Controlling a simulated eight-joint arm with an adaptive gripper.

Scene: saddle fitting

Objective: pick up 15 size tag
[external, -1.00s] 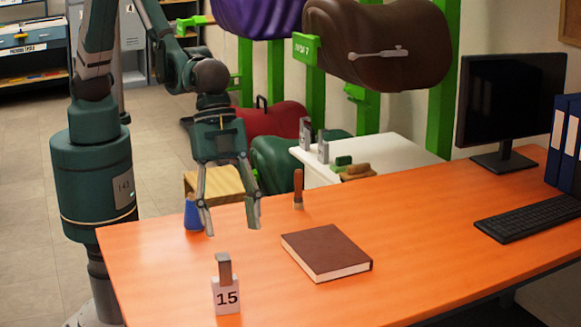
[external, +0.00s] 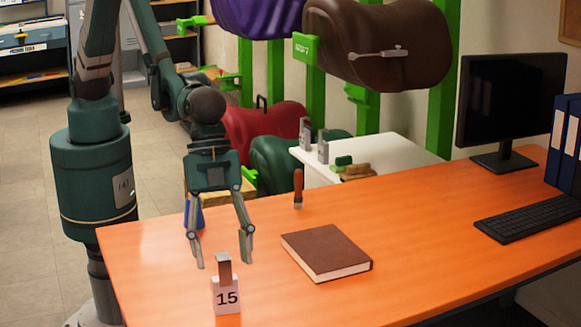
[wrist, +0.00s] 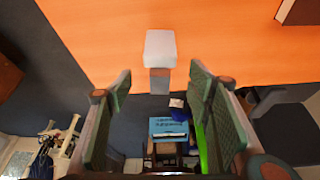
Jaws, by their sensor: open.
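The 15 size tag (external: 226,296) stands upright near the front left of the orange table. In the wrist view the tag (wrist: 160,48) shows ahead, lined up with the gap between the fingers. My gripper (external: 222,262) is open and empty, pointing down. In the external view its fingertips appear just behind and above the tag, one to each side of its grey top. I cannot tell whether they touch it. The open fingers (wrist: 160,82) also show in the wrist view.
A brown book (external: 326,252) lies right of the tag. A brush (external: 298,188) stands behind it, and a blue object (external: 194,214) is partly behind my gripper. A keyboard (external: 530,215) and monitor (external: 510,100) are at the right.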

